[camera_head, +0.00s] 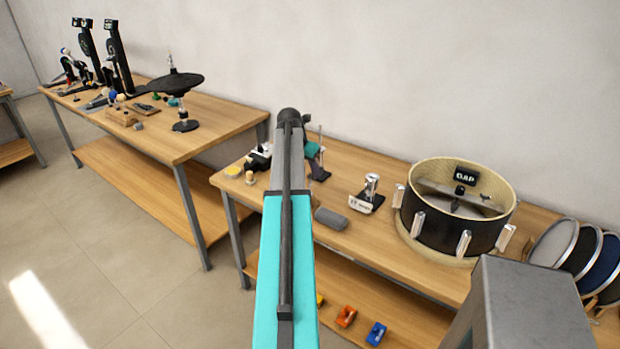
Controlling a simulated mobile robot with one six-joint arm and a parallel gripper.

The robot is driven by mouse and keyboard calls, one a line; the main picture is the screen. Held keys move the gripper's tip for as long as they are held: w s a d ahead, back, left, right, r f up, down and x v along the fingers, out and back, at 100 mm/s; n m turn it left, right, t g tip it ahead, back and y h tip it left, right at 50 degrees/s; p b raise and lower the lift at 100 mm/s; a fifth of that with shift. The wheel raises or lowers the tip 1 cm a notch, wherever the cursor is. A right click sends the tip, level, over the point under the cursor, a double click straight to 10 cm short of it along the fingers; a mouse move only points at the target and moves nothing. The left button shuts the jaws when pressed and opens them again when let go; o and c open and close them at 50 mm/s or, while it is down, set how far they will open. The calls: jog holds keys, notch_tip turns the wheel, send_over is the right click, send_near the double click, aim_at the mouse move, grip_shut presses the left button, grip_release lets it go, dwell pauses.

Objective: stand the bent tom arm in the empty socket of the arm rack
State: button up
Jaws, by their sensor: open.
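My arm runs up the middle of the view and covers part of the near workbench. My gripper is not clearly seen; the far end of the arm hides that area. A chrome upright piece (372,184) stands on a small dark base with a white label (361,205) on the near bench, right of my arm. I cannot tell whether this is the arm rack, and no empty socket can be made out. A thin upright rod (320,138) and a small teal and dark item (319,172) show just right of the arm's far end. The bent tom arm cannot be picked out.
A drum shell (447,235) fills the bench's right part, with drum heads (553,242) beyond it. A grey block (331,218) and a yellow round item (233,171) flank my arm. The left bench (215,118) holds pedals and a cymbal pad (175,85). Floor is clear at lower left.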

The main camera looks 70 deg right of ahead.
jog(key=shift+b+v, duration=0.6)
jog(key=shift+v, duration=2.3)
